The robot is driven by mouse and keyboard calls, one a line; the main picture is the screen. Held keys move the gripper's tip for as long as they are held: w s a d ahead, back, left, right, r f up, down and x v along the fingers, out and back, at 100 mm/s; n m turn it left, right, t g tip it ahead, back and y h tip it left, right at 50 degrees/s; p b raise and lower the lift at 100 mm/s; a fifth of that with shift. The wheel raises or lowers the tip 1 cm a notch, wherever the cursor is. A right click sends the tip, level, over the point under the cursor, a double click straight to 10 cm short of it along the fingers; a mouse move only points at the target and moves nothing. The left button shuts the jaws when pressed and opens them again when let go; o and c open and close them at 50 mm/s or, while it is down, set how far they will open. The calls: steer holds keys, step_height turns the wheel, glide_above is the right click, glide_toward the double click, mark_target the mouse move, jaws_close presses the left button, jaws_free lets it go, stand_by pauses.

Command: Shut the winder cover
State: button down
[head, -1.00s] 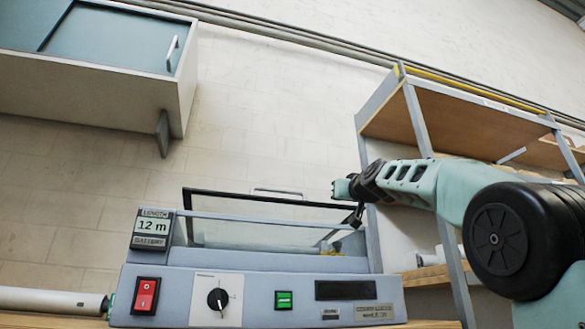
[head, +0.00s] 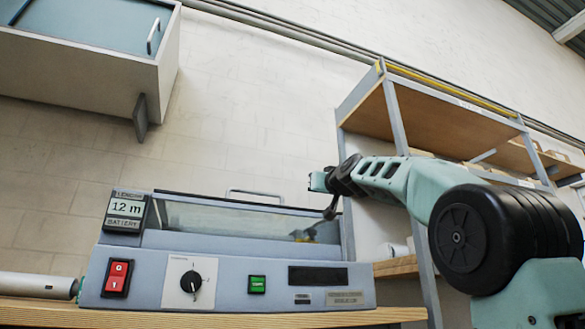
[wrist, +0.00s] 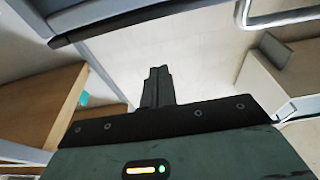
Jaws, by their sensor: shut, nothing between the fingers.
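A pale handle (head: 255,196) shows just above that edge. My gripper (head: 330,210) is at the right end of the cover, pointing down. Its fingers are together and empty in the wrist view (wrist: 157,85). I cannot tell whether they touch the cover.
A shelf unit (head: 455,120) stands behind my arm at the right. A cabinet (head: 90,75) hangs at upper left. A pale roll (head: 35,286) lies left of the laminator on the wooden bench (head: 60,312). Bare wall lies behind.

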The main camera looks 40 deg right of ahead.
step_height(320, 180, up, 4)
steer(key=p, duration=0.4)
steer(key=f+b+v, duration=0.1)
steer(key=b+v, duration=0.2)
steer(key=v, duration=0.7)
steer(key=shift+f+b, duration=0.3)
steer(key=shift+b, duration=0.1)
steer(key=shift+w, duration=0.15)
